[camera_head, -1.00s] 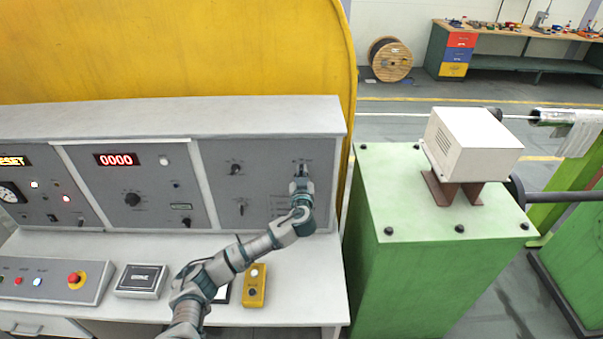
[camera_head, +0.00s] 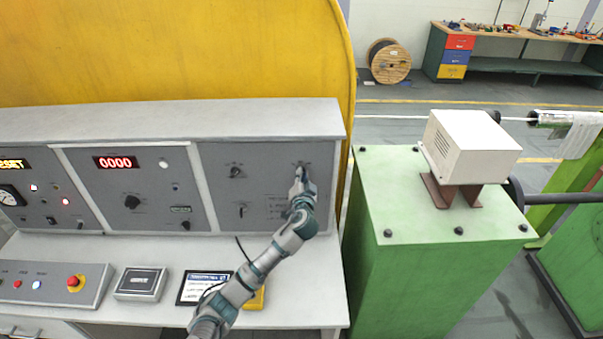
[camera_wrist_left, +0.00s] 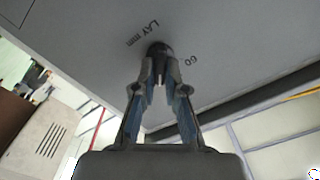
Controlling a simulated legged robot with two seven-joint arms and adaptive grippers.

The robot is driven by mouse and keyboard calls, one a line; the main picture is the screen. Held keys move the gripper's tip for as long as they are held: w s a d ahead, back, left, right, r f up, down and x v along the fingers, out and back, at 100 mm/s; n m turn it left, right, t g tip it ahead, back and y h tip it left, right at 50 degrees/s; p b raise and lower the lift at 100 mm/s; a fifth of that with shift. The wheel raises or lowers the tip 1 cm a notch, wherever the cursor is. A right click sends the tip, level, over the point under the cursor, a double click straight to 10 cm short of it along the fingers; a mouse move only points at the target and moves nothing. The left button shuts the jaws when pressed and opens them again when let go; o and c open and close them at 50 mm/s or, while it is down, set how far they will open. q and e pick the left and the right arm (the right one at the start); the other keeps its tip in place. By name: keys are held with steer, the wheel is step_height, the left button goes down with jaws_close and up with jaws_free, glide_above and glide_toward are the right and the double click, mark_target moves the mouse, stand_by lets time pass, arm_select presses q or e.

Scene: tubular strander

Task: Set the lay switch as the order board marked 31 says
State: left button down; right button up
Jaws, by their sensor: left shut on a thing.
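My left gripper (camera_head: 300,178) is at the upper right of the grey control panel (camera_head: 270,165). In the left wrist view its fingertips (camera_wrist_left: 158,75) are closed around a small dark knob, the lay switch (camera_wrist_left: 158,50). The panel beside it reads "LAY mm", and a "60" mark shows to the right of the knob. The knob's pointer and its other marks are hidden by the fingers. No order board marked 31 can be made out. My right gripper is not in view.
A tablet (camera_head: 203,288), a yellow box (camera_head: 254,300) and a button console (camera_head: 50,282) lie on the desk below. A green machine housing (camera_head: 430,260) stands close on the right.

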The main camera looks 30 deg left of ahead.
arm_select(q)
steer(key=shift+d+m, duration=0.1)
steer(key=shift+m, duration=0.5)
steer(key=shift+p, duration=0.3)
steer(key=c, duration=1.2)
jaws_free()
steer(key=shift+w+f, duration=0.1)
steer(key=v, duration=1.2)
steer(key=shift+f, duration=0.15)
